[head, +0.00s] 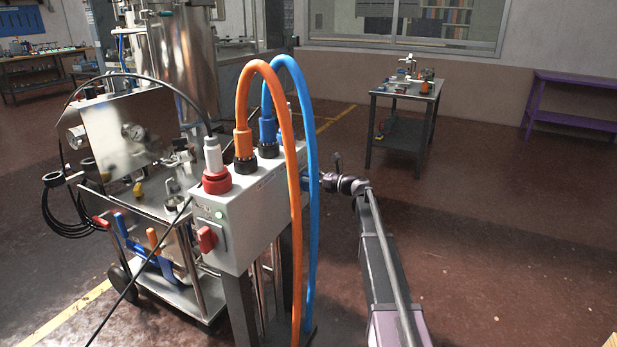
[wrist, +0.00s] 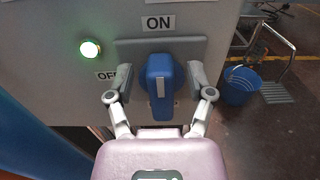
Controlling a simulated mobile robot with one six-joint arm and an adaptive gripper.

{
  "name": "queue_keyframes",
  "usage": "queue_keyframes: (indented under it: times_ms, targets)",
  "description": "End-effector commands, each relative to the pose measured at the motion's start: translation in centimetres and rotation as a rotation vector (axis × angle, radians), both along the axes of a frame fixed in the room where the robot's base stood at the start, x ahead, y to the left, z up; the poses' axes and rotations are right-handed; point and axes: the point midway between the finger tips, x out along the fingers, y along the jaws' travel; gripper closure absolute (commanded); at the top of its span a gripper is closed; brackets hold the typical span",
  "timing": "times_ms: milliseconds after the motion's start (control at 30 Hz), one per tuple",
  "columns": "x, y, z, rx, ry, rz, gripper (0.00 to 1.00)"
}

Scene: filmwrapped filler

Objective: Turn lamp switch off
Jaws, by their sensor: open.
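The lamp switch (wrist: 160,86) is a blue knob on a grey plate, with its handle upright below the ON label (wrist: 158,23). The OFF label (wrist: 105,76) is at the left, partly covered by my finger. A green lamp (wrist: 90,48) to the upper left is lit. My gripper (wrist: 158,80) is open, with one finger on each side of the knob; contact cannot be told.
An orange hose (head: 290,150) and a blue hose (head: 309,150) arch from the box close to my arm. A red switch (head: 206,239) is on the box's front. A blue bucket (wrist: 241,86) stands at right in the wrist view. The floor right of my arm is clear.

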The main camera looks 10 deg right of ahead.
Motion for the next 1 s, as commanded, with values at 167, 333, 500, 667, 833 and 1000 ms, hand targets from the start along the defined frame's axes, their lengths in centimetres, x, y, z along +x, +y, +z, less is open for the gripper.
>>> queue_keyframes:
  times_ms: [167,333,500,667,833,1000]
  targets:
    - [0.52,0.73,0.00,0.000,0.000,0.000,0.31]
    - [0.57,0.82,0.00,0.000,0.000,0.000,0.31]
    - [0.55,0.80,0.00,0.000,0.000,0.000,0.37]
    - [0.55,0.79,0.00,0.000,0.000,0.000,0.85]
    - [0.54,0.81,0.00,0.000,0.000,0.000,1.00]
    - [0.52,0.85,0.00,-0.004,-0.005,0.001,1.00]
